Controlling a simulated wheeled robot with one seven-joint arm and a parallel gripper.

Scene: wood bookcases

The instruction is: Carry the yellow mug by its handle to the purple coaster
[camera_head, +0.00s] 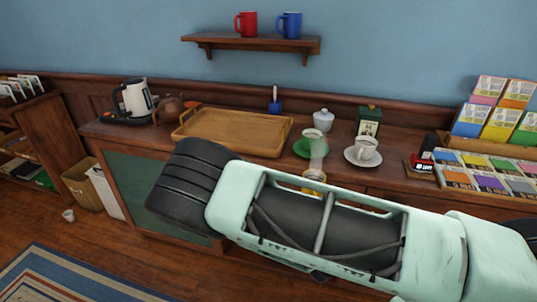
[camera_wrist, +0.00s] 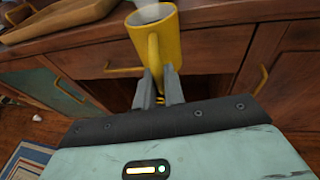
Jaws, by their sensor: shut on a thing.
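The yellow mug (camera_wrist: 168,38) is upright in the wrist view, in front of the cabinet's drawer fronts and near the counter edge. My gripper (camera_wrist: 159,78) is shut on the mug's handle, one finger on each side. In the head view only the upper part of the mug (camera_head: 314,176) shows above my arm, with pale steam rising over it. My arm hides my gripper and the mug's lower part there. I cannot make out a purple coaster in either view.
On the counter (camera_head: 285,171) are a wooden tray (camera_head: 235,128), a kettle (camera_head: 135,98), a cup on a green saucer (camera_head: 300,149), a cup on a white saucer (camera_head: 351,158) and a green tin (camera_head: 368,121). A packet display (camera_head: 490,165) stands right. A wall shelf (camera_head: 255,44) holds two mugs.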

